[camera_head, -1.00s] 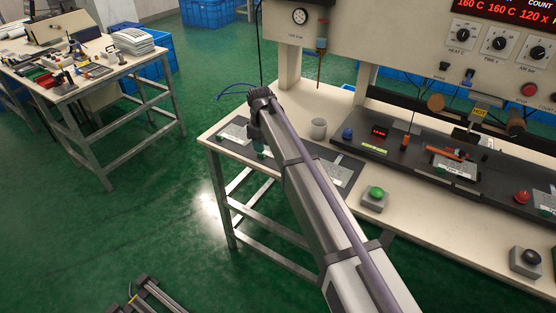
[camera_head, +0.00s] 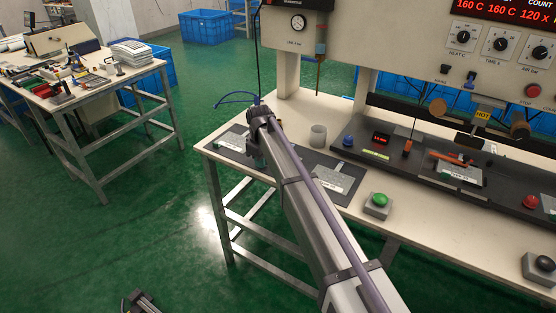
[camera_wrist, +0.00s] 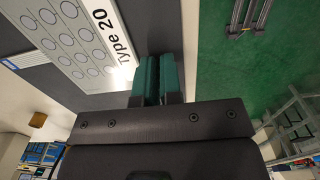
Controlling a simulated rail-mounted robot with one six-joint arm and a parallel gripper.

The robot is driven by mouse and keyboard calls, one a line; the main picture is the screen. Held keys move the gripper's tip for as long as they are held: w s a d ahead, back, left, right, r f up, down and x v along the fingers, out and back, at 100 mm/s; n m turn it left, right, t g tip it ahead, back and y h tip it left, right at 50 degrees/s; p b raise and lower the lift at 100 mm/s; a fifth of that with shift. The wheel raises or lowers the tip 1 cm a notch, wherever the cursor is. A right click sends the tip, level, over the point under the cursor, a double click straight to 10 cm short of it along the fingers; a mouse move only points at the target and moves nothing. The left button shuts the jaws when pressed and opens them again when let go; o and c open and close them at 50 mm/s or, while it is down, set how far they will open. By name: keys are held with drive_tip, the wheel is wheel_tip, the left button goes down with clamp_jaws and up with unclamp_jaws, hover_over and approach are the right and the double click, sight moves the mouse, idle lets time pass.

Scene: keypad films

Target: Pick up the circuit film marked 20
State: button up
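The circuit film marked "Type 20" (camera_wrist: 80,38) lies on a dark mat in the upper left of the wrist view. It is pale with rows of round key shapes and a white label strip, and is cut off by the frame. It appears to be the film right of my arm in the head view (camera_head: 340,178). My gripper (camera_wrist: 160,62) has two green fingers close together beside the label end. No film shows clearly between them, and whether a gap remains is unclear. In the head view, my arm hides most of the gripper.
Another film (camera_head: 233,140) lies at the mat's left end. A grey cup (camera_head: 318,135) stands behind the mat. A green button box (camera_head: 378,203) is at the bench front. The press bed (camera_head: 400,150) is to the right. Open floor lies beyond the bench's front edge.

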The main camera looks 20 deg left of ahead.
clamp_jaws()
wheel_tip(320, 180, up, 10)
drive_tip(key=p, duration=1)
